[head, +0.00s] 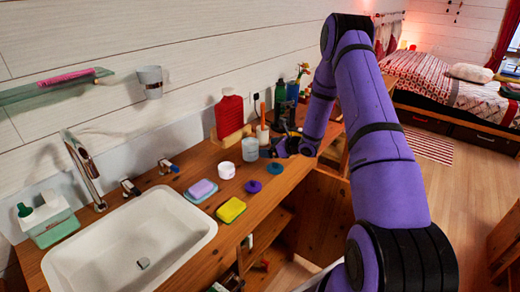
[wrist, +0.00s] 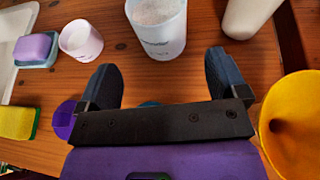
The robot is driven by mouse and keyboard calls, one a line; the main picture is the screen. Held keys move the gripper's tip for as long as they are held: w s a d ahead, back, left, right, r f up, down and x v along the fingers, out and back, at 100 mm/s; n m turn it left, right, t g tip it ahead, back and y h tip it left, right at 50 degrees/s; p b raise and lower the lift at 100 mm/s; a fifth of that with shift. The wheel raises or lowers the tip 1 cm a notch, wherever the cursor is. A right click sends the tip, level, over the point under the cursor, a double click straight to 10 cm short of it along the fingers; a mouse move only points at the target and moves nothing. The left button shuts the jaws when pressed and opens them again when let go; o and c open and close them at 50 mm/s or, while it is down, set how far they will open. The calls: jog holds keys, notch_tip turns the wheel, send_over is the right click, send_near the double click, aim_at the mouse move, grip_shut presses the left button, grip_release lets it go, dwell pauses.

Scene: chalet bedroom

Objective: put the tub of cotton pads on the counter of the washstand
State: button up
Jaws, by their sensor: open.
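The tub, a clear, whitish container with white contents (head: 250,149), stands upright on the wooden counter (head: 190,160) of the washstand. It also shows at the top of the wrist view (wrist: 157,28), its upper part cut off by the frame. I take it for the tub of cotton pads. My gripper (wrist: 162,70) is open and empty, its two fingers pointing toward the tub with a gap before it. In the head view my gripper (head: 272,151) is low over the counter, just right of the tub.
The white sink (head: 125,240) is farther left. A yellow bowl-like thing (wrist: 295,115) is right of my gripper.

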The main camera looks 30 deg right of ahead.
jog(key=v, duration=0.3)
jog(key=shift+s+r, duration=0.1)
jog(key=shift+r, duration=0.15)
jog(key=s+a+r+n+g+y, duration=0.35)
jog(key=a+r+n, duration=0.65)
jog(key=r, duration=0.6)
jog(key=s+a+r+n+g+h, duration=0.1)
jog(key=s+a+r+n+g, duration=0.3)
jog(key=s+a+r+n, duration=0.5)
jog(key=s+r+n+h, duration=0.4)
jog(key=s+r+n, duration=0.1)
jog(key=s, duration=0.8)
jog(key=s+a+r+n+h, duration=0.1)
jog(key=s+r+n+h, duration=0.4)
jog(key=s, duration=0.9)
jog(key=shift+s+r+n+t, duration=0.4)
jog(key=shift+r+n, duration=0.2)
jog(key=shift+r, duration=0.5)
jog(key=shift+a, duration=0.1)
